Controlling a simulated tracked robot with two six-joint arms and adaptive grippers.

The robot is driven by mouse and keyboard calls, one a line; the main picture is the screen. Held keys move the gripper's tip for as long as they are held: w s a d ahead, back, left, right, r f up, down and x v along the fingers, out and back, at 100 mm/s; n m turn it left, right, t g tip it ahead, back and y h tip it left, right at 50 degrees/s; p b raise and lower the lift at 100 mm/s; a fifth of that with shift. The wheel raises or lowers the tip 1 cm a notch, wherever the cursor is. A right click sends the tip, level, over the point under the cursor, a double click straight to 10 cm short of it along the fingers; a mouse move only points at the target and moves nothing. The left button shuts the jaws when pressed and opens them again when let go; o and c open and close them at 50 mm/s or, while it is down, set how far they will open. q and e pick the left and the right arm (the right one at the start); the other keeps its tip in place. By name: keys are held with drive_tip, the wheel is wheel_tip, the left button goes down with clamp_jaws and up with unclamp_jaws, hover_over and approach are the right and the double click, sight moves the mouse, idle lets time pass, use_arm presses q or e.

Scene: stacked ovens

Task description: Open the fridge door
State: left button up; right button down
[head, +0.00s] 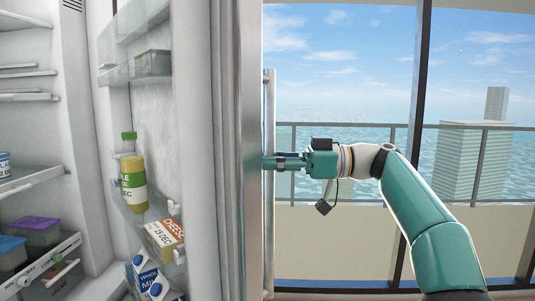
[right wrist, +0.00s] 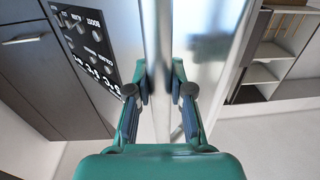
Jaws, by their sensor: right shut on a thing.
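The fridge door (head: 228,150) stands wide open, its shelved inner side facing left and its edge toward me. The fridge interior (head: 60,120) shows at the left. The long vertical door handle (head: 269,230) is on the door's outer side. My right gripper (head: 270,162) is shut on the handle, coming from the right. In the right wrist view, the fingers of my right gripper (right wrist: 159,88) lie on both sides of the handle bar (right wrist: 157,35). My left gripper is not in view.
Door shelves hold a bottle (head: 133,175), a cheese box (head: 165,238) and milk cartons (head: 148,275). Lidded tubs (head: 38,230) stand inside the fridge. A window with a railing (head: 325,125) is behind my right arm. The right wrist view shows dark cabinets (right wrist: 35,65) and an open shelf unit (right wrist: 275,55).

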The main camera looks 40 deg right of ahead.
drive_tip(key=shift+f, duration=0.4)
drive_tip(key=c, duration=1)
unclamp_jaws()
drive_tip(key=shift+d, duration=0.15)
drive_tip(key=shift+r, duration=0.15)
drive_tip(key=shift+s, duration=0.1)
drive_tip(key=shift+v, duration=3.6)
